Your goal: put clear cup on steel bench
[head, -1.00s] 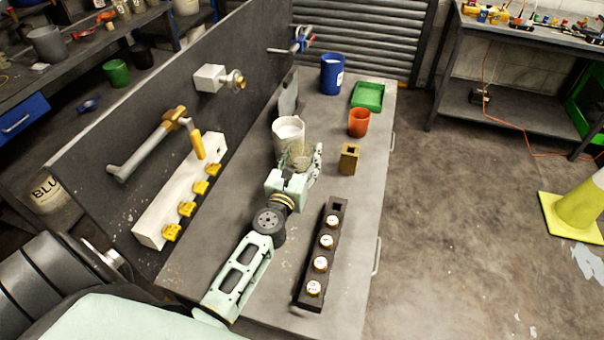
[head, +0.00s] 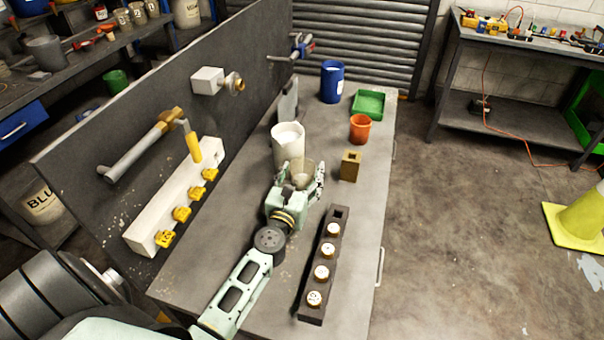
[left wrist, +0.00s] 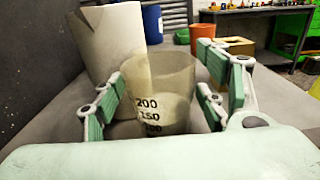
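The clear cup (head: 303,172) is a see-through tapered beaker with dark volume marks. My left gripper (head: 296,185) has its fingers on both sides of it, low on its wall, and appears closed on it. In the left wrist view the cup (left wrist: 158,85) stands upright between the finger pads, its base hidden behind my gripper. It is over the grey steel bench (head: 240,215); whether its base touches the top cannot be told. My right gripper is not in view.
A larger white cup (head: 288,148) stands just behind the clear cup. An orange cup (head: 360,130), a tan block (head: 350,167), a green tray (head: 368,104) and a blue container (head: 332,82) are further back. A dark rack (head: 325,255) with white-topped pieces lies to the right.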

